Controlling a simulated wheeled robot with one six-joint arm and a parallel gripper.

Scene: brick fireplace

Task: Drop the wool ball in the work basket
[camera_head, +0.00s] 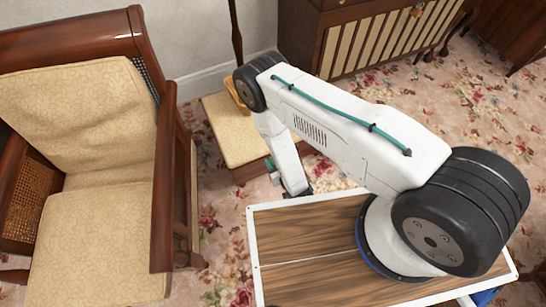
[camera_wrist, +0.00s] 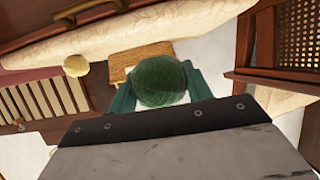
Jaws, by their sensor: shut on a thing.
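The green wool ball (camera_wrist: 160,80) sits between the teal fingers of my gripper (camera_wrist: 160,88) in the wrist view. The fingers are shut on its two sides. A tan woven thing (camera_wrist: 140,54), which looks like the work basket, shows beyond the ball in the wrist view, partly covered by it. In the head view, a golden-tan curved edge (camera_head: 234,91) behind my arm may be part of the same basket. The ball is hidden in the head view, and my gripper there is mostly hidden by my arm. I cannot tell how far the ball is from the basket.
A wooden armchair with cream cushions (camera_head: 88,130) stands at the left. A low cream-topped stool (camera_head: 232,132) is behind my arm. A cabinet with striped panels (camera_head: 375,42) is at the back. A pale yellow round thing (camera_wrist: 76,66) shows in the wrist view.

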